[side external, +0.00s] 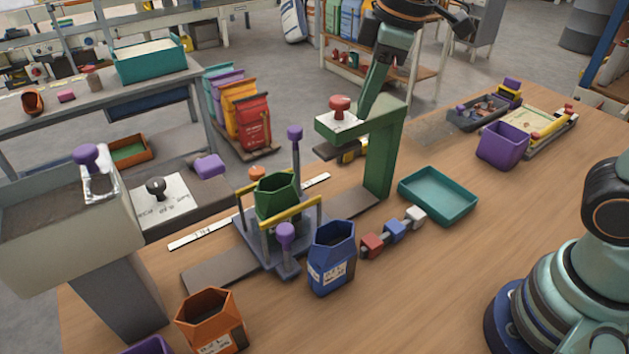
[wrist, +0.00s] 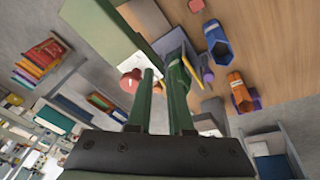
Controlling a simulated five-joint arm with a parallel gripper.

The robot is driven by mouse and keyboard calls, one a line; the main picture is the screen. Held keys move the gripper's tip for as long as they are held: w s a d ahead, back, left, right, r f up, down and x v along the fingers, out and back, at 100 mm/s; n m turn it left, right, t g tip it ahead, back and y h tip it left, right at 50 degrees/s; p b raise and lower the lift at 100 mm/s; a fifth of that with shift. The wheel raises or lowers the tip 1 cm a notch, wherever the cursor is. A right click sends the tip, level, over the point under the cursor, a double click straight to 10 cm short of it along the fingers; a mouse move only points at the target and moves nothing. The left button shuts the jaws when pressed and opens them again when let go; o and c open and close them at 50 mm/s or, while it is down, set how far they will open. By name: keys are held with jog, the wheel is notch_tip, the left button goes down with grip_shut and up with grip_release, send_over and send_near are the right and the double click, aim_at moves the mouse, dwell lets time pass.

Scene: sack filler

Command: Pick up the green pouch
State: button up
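The green pouch (side external: 277,197) stands upright with its top open, in a grey fixture (side external: 254,236) between yellow rails, in the side view. In the wrist view, the fixture's yellow rail (wrist: 190,70) shows by my right finger, which partly hides the pouch area. My gripper (wrist: 162,72) has two green fingers with a clear gap between them; it is open and empty. In the side view, my gripper (side external: 370,98) is high above the table, to the right of and above the pouch, apart from it.
A green post (side external: 385,150) with a red knob (side external: 340,104) stands beside the fixture. Purple knobs (side external: 285,236) stand close around the pouch. A blue pouch (side external: 331,260) and an orange pouch (side external: 211,322) stand in front.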

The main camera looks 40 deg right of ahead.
aim_at(285, 202)
jog(key=w+a+f+n+g, duration=0.1)
jog(key=w+a+f+n, duration=0.1)
jog(key=a+n, duration=0.3)
jog(key=w+a+f+n+g, duration=0.1)
jog(key=a+f+n, duration=0.15)
jog(key=a, duration=0.45)
jog(key=shift+n, duration=0.45)
jog(key=f, duration=0.3)
jog(key=w+f, duration=0.1)
jog(key=f, duration=0.7)
jog(key=shift+w+a, duration=0.15)
jog(key=shift+a, duration=0.1)
grip_shut()
